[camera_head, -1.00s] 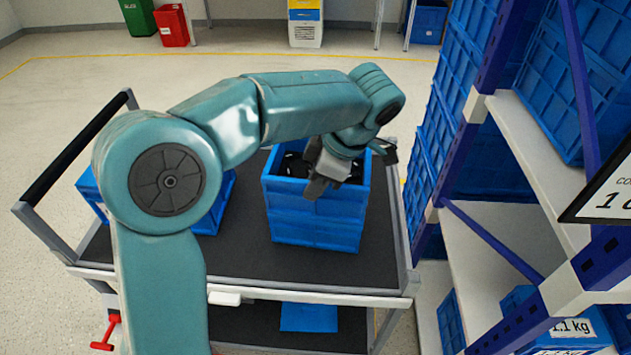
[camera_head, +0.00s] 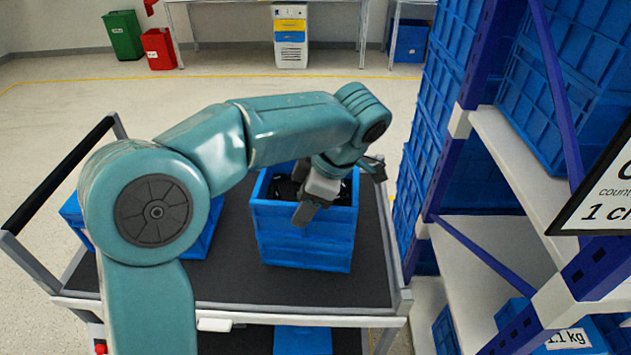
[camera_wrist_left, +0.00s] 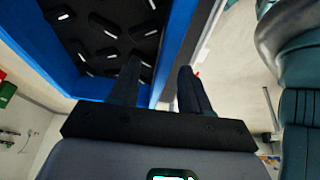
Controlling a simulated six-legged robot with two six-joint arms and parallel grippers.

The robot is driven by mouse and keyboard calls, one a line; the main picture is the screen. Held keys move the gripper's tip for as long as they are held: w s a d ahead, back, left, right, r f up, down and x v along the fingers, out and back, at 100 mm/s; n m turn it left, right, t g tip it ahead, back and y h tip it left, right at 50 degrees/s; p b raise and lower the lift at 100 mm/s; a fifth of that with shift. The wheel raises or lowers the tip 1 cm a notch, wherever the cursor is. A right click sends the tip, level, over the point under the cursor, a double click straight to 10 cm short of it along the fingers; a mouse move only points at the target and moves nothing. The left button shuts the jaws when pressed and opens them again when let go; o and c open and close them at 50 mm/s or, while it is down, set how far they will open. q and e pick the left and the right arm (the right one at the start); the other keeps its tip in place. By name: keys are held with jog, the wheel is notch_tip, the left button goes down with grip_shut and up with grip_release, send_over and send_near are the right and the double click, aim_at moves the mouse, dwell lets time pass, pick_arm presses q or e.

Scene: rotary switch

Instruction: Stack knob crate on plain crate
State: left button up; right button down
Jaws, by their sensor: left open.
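A blue crate holding black knobs (camera_head: 262,187) stands on the cart's right side in the head view. Its front shows a horizontal seam with a further blue crate section (camera_head: 300,254) below, which looks like a second crate directly under it. My left gripper (camera_head: 340,190) is at the upper crate's rim, open. In the left wrist view the crate's blue wall (camera_wrist_left: 178,40) passes between the two spread fingers, and the black knobs (camera_wrist_left: 105,35) lie inside. Whether the fingers touch the wall, I cannot tell. My right gripper is not in view.
Another blue crate (camera_head: 203,243) sits left on the cart, mostly hidden behind my left arm. The dark cart top (camera_head: 235,285) is bare in front of the crates. A shelf rack with blue crates (camera_head: 440,130) stands close on the right. Bins stand far back.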

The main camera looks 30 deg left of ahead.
pick_arm(q)
jog(key=p+v, duration=0.3)
jog(key=v, duration=1.3)
jog(key=shift+p, duration=0.35)
jog(key=shift+s, duration=0.1)
